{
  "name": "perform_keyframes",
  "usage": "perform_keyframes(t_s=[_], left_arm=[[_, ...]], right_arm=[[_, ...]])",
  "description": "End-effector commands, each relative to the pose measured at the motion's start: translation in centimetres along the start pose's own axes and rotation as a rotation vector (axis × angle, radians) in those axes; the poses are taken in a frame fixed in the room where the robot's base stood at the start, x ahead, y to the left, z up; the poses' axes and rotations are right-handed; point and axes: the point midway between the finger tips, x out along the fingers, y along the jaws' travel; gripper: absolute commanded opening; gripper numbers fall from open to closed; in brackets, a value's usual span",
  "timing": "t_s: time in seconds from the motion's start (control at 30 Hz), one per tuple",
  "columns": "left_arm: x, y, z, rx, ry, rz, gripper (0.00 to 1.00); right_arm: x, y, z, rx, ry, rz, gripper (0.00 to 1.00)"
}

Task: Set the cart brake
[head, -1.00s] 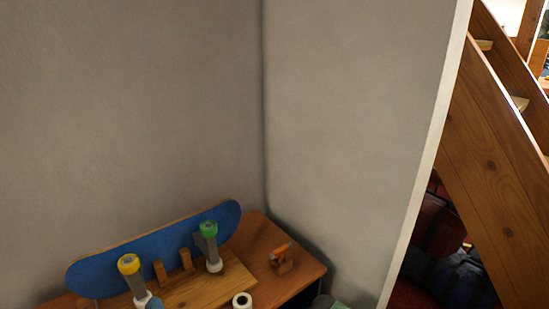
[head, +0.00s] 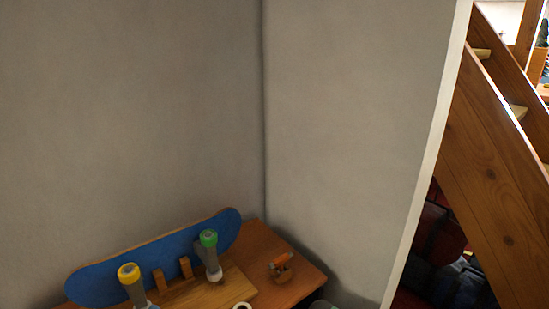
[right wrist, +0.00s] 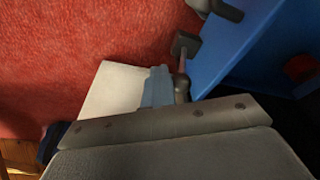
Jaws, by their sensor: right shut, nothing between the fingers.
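The cart appears only in part, as a blue panel (right wrist: 235,48) at the upper right of the right wrist view; I take it to be the cart's side. A dark lever with a square black end (right wrist: 184,46) stands beside the panel's edge; I cannot tell if it is the brake. My right gripper (right wrist: 160,76) is shut and empty, its pale grey-blue fingers close to the lever's lower end. I cannot tell whether they touch it. My left gripper is in neither view, and the head view does not show the cart.
In the head view, a wooden bench (head: 300,277) holds a blue skateboard deck (head: 95,283) and an orange-handled tool (head: 281,266). A wooden staircase (head: 495,165) rises at right. The right wrist view shows a red surface (right wrist: 90,35) and a white flat piece (right wrist: 112,88).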

Motion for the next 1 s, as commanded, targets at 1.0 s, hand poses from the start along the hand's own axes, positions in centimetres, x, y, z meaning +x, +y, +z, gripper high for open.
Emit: perform_keyframes(t_s=[1.0], left_arm=[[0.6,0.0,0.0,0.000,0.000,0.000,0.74]], right_arm=[[-0.1,-1.4,-0.6,-0.001,-0.004,0.000,0.00]])
